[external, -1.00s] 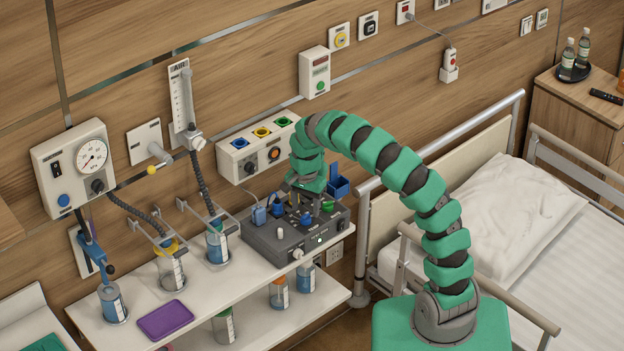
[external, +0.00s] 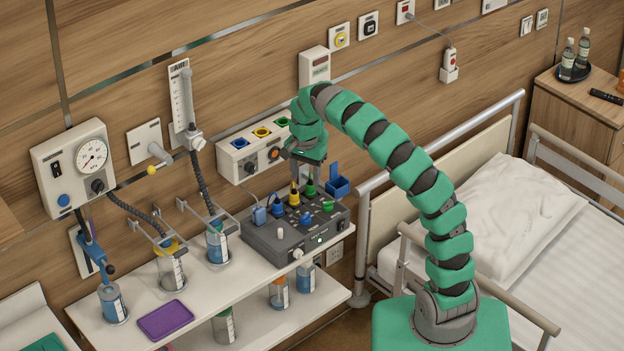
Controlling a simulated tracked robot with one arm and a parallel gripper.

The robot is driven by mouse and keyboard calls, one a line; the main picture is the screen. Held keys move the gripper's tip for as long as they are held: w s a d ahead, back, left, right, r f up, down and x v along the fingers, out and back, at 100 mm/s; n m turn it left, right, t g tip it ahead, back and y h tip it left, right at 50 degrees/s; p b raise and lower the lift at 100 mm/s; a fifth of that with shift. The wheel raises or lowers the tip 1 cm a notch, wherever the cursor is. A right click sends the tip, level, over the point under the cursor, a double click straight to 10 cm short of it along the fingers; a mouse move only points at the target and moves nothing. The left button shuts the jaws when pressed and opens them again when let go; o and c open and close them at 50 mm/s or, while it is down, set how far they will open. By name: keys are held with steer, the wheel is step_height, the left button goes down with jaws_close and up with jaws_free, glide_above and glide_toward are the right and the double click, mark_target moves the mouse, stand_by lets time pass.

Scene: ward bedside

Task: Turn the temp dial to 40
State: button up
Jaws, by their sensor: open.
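I cannot read which control is the temp dial. A dark grey device (external: 283,243) stands on the white shelf, with blue, yellow and green plugs or knobs on top. A pale knob (external: 298,253) and a small lit spot are on its front. A white wall box (external: 232,163) behind it carries a black knob (external: 250,167) and an orange-ringed knob (external: 274,154). My gripper (external: 305,178) is open and empty, above the grey device's back part and in front of the wall box's right end. Its fingers appear clear of the plugs.
A blue open box (external: 338,184) is beside the grey device. A pressure gauge (external: 92,156) is on the wall at left. Jars and a purple tray (external: 165,320) stand on the shelf (external: 215,290). The bed rail (external: 362,235) is close on the right.

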mark_target(307, 214)
steer(key=shift+r+p, duration=0.1)
steer(key=shift+p, duration=0.5)
steer(key=shift+p, duration=0.8)
steer(key=shift+m, duration=0.6)
steer(key=f+p, duration=0.1)
steer(key=f, duration=0.6)
steer(key=f+p, duration=0.2)
steer(key=f, duration=0.5)
steer(key=shift+w+d+f, duration=0.15)
steer(key=shift+w+f, duration=0.05)
steer(key=shift+f, duration=0.15)
steer(key=c, duration=0.9)
